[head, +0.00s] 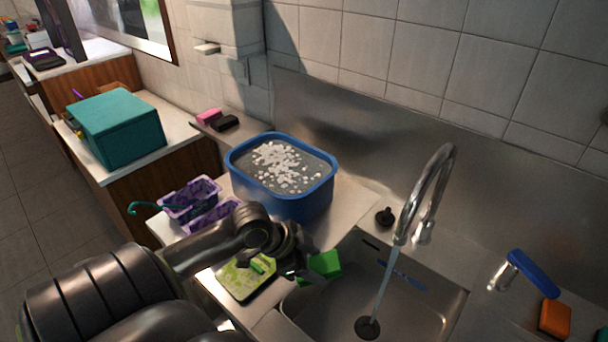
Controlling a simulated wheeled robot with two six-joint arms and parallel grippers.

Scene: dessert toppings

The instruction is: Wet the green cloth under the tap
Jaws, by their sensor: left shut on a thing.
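The green cloth (326,264) is folded into a small block. My left gripper (304,271) is shut on it and holds it over the left edge of the metal sink (438,309). The curved chrome tap (410,203) stands behind the sink, and a stream of water (383,286) falls from it to the drain (367,327). The cloth is left of the stream and apart from it. The gripper fingers are partly hidden by the wrist and the cloth. My right gripper is not in view.
A blue tub (300,207) of water with white foam stands behind my left arm. A blue-handled lever (533,273) and an orange sponge (555,318) are right of the sink. A black plug (384,216) lies behind it.

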